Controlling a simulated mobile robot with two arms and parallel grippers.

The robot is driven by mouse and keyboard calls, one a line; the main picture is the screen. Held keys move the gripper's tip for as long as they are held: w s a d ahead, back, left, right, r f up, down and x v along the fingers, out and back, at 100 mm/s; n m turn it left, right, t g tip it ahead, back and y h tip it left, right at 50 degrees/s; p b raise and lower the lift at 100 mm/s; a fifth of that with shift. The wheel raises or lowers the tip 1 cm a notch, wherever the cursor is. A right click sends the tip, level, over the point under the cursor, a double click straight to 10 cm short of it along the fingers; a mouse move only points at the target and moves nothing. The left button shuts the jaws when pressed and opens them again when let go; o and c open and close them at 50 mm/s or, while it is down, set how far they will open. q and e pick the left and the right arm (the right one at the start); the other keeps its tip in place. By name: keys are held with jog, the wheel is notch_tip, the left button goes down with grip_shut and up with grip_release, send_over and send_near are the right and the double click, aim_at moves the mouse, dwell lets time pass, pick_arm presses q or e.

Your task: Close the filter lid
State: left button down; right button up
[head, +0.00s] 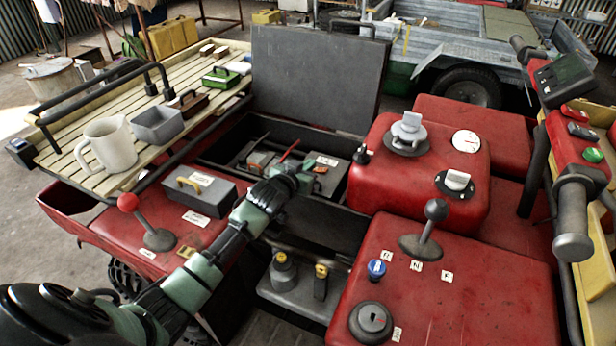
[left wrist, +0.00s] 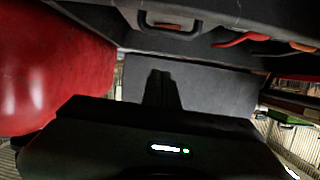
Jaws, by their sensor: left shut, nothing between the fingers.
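A large dark grey flat lid (head: 318,80) with a handle on its top edge stands upright, open, at the back of a dark open compartment (head: 220,150). I cannot read a label that names it as the filter lid. In the left wrist view, which looks upside down, a dark grey panel (left wrist: 220,88) that seems to be this lid lies ahead. My left gripper (head: 292,178) is shut and empty, over the front of the compartment and apart from the lid. Its dark fingers (left wrist: 162,90) show against the panel. My right gripper is not in view.
A red tank (head: 390,140) with a grey knob borders the compartment on the right. A grey box with a yellow handle (head: 190,190) and a red-knobbed lever (head: 130,204) are on the left. A slatted rack (head: 70,165) carries a mug and small boxes. Tools lie in the compartment.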

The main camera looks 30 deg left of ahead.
pick_arm(q)
jog(key=x, duration=0.3)
jog(key=shift+s+d+f, duration=0.1)
jog(key=shift+s+f, duration=1.4)
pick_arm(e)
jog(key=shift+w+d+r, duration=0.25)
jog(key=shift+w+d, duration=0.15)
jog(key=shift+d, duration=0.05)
